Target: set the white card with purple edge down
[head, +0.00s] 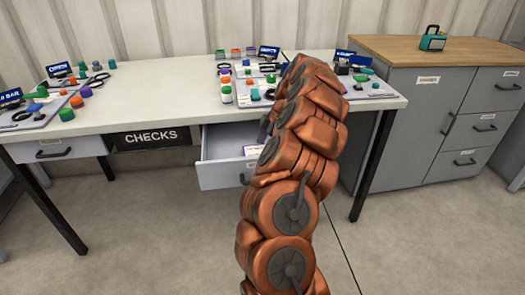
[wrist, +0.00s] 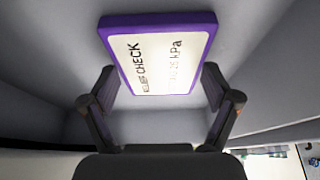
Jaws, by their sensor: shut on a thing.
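The white card with purple edge (wrist: 158,55) is in the wrist view, with its printed face toward the camera; "CHECK" and "kPa" are readable. My gripper (wrist: 159,78) has a dark finger at each side edge of the card and is shut on it. Both are inside the open grey drawer (head: 222,177) under the white table. In the head view a small white and purple part of the card (head: 250,149) shows in the drawer. My arm hides most of the gripper there. I cannot tell whether the card touches the drawer floor.
The drawer's grey walls (wrist: 45,60) are close around the gripper. The white tabletop (head: 165,95) above holds several trays with coloured pieces. A dark "CHECKS" sign (head: 151,138) is left of the drawer. A grey cabinet (head: 405,120) stands at right.

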